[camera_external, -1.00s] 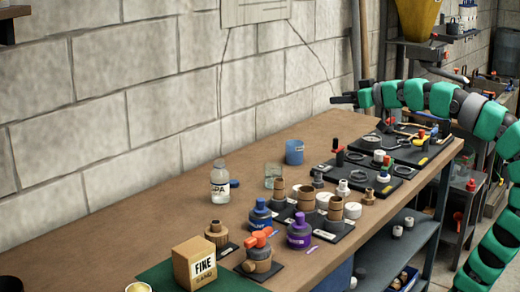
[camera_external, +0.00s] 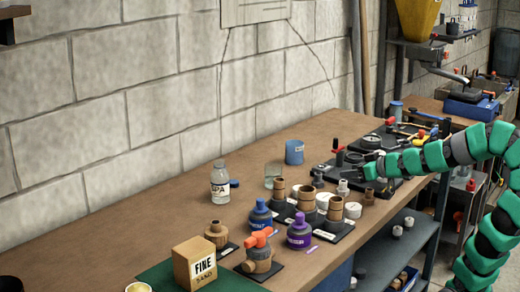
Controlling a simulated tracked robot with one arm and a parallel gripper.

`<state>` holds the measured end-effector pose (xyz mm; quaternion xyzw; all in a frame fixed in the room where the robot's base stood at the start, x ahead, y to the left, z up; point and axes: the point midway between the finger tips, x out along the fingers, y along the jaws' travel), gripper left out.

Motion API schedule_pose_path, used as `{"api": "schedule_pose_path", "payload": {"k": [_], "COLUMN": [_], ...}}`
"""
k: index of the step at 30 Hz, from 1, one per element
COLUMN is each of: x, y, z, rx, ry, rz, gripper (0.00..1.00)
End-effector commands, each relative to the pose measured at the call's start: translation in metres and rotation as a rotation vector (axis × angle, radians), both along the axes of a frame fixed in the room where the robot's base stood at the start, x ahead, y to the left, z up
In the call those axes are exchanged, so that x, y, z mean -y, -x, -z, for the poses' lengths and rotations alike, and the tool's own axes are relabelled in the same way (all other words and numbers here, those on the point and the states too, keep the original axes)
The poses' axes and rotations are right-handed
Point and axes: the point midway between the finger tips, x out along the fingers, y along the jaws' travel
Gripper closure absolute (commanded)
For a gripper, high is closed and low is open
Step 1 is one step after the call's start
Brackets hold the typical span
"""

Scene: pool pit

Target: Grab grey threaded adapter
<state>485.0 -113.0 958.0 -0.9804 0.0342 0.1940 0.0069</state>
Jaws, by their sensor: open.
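Several small fittings stand in the middle of the bench. A light grey fitting (camera_external: 343,188) stands there, and a darker grey one (camera_external: 318,178) is to its left; I cannot tell for sure which is the grey threaded adapter. A brownish fitting (camera_external: 368,197) stands to the right. My gripper (camera_external: 356,172) is at the end of the green arm, low over the black tray, close behind and above the light grey fitting. Its dark fingers blend into the tray. It is open and appears empty, apart from the fittings.
Brown sockets (camera_external: 307,198), white caps (camera_external: 352,210) and a purple bottle (camera_external: 299,231) stand in front. A blue cup (camera_external: 294,152) and a clear bottle (camera_external: 220,182) are behind and left. Tools fill the black tray (camera_external: 405,183). The bench's left part has free room.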

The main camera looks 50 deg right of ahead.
Motion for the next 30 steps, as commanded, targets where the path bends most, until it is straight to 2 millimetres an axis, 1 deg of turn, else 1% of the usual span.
{"api": "schedule_pose_path", "payload": {"k": [1,6,18,30], "x": [0.000,0.001,0.003,0.004], "y": [-0.005,-0.021,-0.053,-0.066], "z": [0.002,0.007,0.021,0.028], "rx": [-0.006,-0.004,-0.005,-0.002], "ry": [-0.001,-0.001,-0.002,0.000], "rz": [-0.002,-0.002,-0.001,-0.001], "gripper": [0.50,0.50,0.50,0.50]}}
